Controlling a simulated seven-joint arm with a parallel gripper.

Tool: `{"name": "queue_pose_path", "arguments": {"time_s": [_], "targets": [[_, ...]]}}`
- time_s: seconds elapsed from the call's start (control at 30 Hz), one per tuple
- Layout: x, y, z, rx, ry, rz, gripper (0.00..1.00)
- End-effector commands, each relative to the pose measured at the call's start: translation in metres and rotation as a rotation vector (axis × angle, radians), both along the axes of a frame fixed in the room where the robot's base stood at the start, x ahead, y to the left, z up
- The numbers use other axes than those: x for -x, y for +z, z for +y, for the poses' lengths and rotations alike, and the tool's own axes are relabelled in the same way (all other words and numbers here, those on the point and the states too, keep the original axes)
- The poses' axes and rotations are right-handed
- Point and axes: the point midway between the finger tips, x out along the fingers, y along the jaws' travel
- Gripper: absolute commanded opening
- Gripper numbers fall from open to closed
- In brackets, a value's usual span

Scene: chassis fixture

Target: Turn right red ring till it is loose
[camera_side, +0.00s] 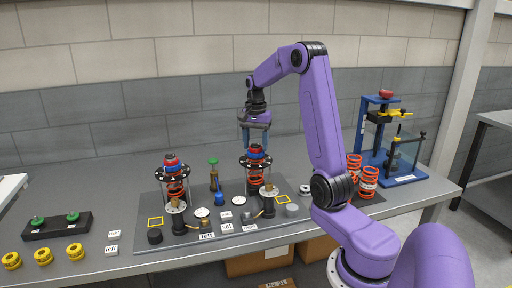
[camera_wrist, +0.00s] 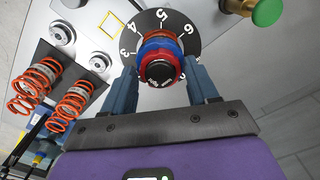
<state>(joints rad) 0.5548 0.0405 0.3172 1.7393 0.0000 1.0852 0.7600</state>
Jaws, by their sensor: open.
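The right red ring (camera_side: 256,155) sits near the top of the right spring assembly, with a blue ring beside it. In the wrist view the red ring (camera_wrist: 160,70) surrounds a black top, and the blue ring (camera_wrist: 158,44) shows behind it over a black numbered plate (camera_wrist: 140,24). My gripper (camera_side: 256,146) points down over this assembly. In the wrist view its two blue fingers (camera_wrist: 161,76) are open, one on each side of the red ring, with gaps visible. Contact cannot be told. The left assembly has its own red ring (camera_side: 172,161).
A green-topped brass post (camera_side: 213,174) stands between the assemblies on the grey plate (camera_side: 150,205). Orange springs (camera_side: 368,180) and a blue press (camera_side: 385,150) stand at right. Yellow rings (camera_side: 43,256) and a black tray (camera_side: 57,225) lie at left.

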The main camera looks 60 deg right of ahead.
Motion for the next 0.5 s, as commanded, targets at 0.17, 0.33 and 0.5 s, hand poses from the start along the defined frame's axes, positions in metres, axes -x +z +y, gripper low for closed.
{"name": "queue_pose_path", "arguments": {"time_s": [0.17, 0.33, 0.5], "targets": [[-0.0003, 0.0001, 0.0004, 0.000, -0.140, 0.000, 0.58], [-0.0004, 0.0001, 0.0002, 0.000, -0.276, 0.000, 0.58], [-0.0002, 0.0001, -0.0001, 0.000, -0.412, 0.000, 0.58]]}}
